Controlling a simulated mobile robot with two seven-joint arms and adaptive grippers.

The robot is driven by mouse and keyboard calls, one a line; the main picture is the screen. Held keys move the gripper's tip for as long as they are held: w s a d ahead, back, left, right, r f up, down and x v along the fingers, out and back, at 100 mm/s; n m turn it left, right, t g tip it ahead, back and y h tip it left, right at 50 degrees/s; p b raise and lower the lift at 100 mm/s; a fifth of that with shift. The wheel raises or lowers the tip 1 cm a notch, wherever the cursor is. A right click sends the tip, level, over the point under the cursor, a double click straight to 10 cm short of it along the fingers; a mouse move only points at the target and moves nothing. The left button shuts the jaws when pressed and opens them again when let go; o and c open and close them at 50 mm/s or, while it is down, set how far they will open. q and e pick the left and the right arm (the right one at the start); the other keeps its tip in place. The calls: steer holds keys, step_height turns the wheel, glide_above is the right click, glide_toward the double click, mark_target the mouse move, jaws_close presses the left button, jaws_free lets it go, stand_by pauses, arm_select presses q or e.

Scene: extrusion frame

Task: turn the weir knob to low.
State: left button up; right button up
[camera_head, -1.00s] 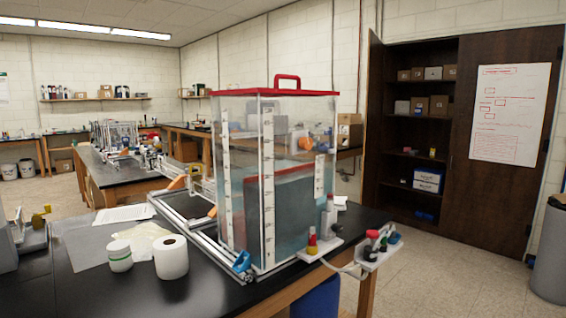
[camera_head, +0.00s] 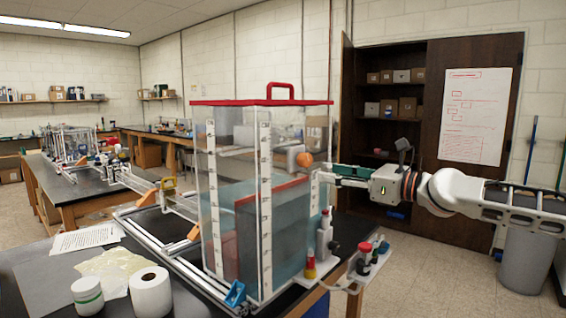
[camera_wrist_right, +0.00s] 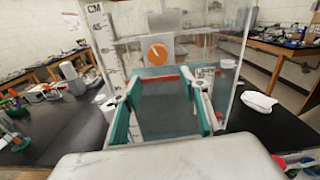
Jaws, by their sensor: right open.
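The weir knob (camera_head: 304,159) is a round orange dial on the right side of the clear water tank (camera_head: 262,103), which has a red lid. In the right wrist view, the knob (camera_wrist_right: 158,54) sits on a grey plate, straight ahead above the gap between my fingers. A thin pale mark shows on its face; its setting labels are too small to read. My right gripper (camera_head: 327,174) comes in from the right, level with the tank's side and just below and right of the knob. Its green-padded fingers (camera_wrist_right: 165,88) are apart with nothing gripped. My left gripper is out of view.
Bottles with red and yellow parts (camera_head: 311,262) stand at the tank's front right corner. A paper roll (camera_head: 151,291) and a white jar (camera_head: 87,296) stand at front left on the black bench. A dark cabinet (camera_head: 420,210) stands behind my right arm.

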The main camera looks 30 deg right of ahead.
mark_target(309, 162)
steer(key=shift+m, duration=0.5)
steer(key=shift+w+a+r+b, duration=0.25)
steer(key=shift+w+a+b, duration=0.1)
steer(key=shift+w+b, duration=0.4)
steer(key=shift+w+a+r+b, duration=0.2)
steer(key=shift+w+a+b, duration=0.25)
steer(key=shift+w, duration=0.5)
steer(key=shift+w+a+r+b, duration=0.3)
steer(key=shift+w+b, duration=0.4)
steer(key=shift+w, duration=0.15)
steer(key=shift+r+b+x, duration=0.2)
steer(key=shift+b+x, duration=0.25)
steer(key=shift+x, duration=0.85)
steer(key=c, duration=1.1)
